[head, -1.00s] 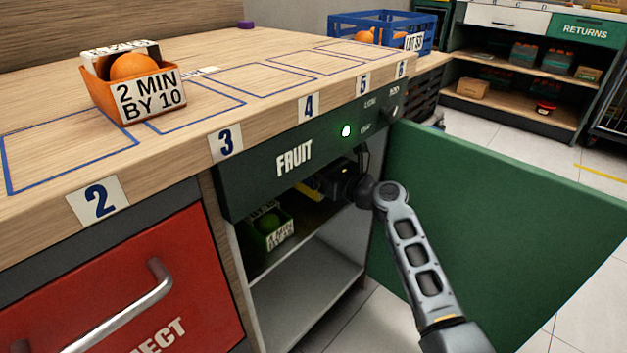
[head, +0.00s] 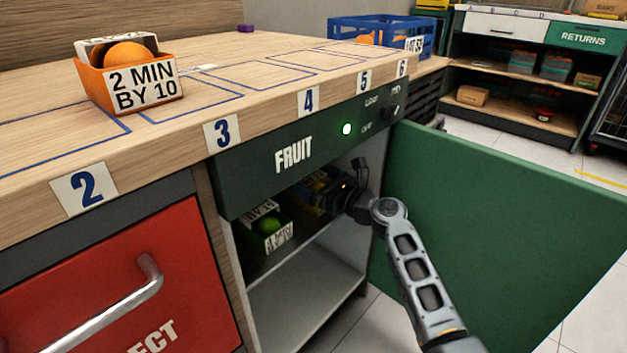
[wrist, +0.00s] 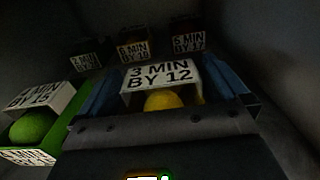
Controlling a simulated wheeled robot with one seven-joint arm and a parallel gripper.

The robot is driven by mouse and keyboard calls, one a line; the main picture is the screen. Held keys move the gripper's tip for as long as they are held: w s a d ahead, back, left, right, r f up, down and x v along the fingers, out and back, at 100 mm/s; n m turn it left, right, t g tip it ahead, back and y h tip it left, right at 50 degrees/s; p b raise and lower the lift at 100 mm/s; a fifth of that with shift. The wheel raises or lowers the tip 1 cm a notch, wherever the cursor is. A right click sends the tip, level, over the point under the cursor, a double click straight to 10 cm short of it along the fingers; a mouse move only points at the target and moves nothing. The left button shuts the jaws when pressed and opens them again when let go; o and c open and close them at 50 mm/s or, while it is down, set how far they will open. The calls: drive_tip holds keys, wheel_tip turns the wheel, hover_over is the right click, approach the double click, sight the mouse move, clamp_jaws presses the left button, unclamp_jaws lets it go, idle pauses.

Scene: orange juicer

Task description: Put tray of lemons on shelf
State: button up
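The tray of lemons (wrist: 160,75), labelled "3 MIN BY 12", sits between the two fingers of my gripper (wrist: 165,85) in the wrist view. A yellow lemon (wrist: 163,101) shows in it. The fingers lie close along both sides, and my gripper appears shut on the tray. In the head view my gripper (head: 318,193) is inside the open FRUIT cabinet, above its upper shelf (head: 300,243). The tray is dark and mostly hidden there. Whether its base touches the shelf cannot be seen.
A green tray with a lime (head: 268,226) stands just left of my gripper. Several labelled trays (wrist: 133,50) stand farther back. The open green door (head: 500,215) is at the right. An orange tray (head: 130,85) stands on the counter. The lower cabinet shelf (head: 310,290) is empty.

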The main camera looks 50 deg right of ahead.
drive_tip(key=shift+s+r, duration=0.1)
drive_tip(key=shift+r, duration=0.05)
drive_tip(key=s+p, duration=0.3)
drive_tip(key=s, duration=0.9)
drive_tip(key=s+a+f+n+g+h, duration=0.1)
drive_tip(key=s+a+f+n+g, duration=0.1)
drive_tip(key=s+a+f+n, duration=0.45)
drive_tip(key=s+a+f+n+g+h, duration=0.1)
drive_tip(key=s+a+f+n+g, duration=0.25)
drive_tip(key=s+a+n, duration=0.4)
drive_tip(key=s+a+r+n+t, duration=0.1)
drive_tip(key=s+a+r+n, duration=0.4)
drive_tip(key=s+r+n, duration=0.3)
drive_tip(key=s+a+r+n+t+y, duration=0.1)
drive_tip(key=s+a+r+n, duration=0.5)
drive_tip(key=s+n, duration=0.5)
wheel_tip(320, 180, up, 2)
drive_tip(key=n, duration=0.2)
drive_tip(key=shift+s+a+n, duration=0.25)
drive_tip(key=shift+a+n, duration=0.05)
drive_tip(key=shift+c, duration=0.4)
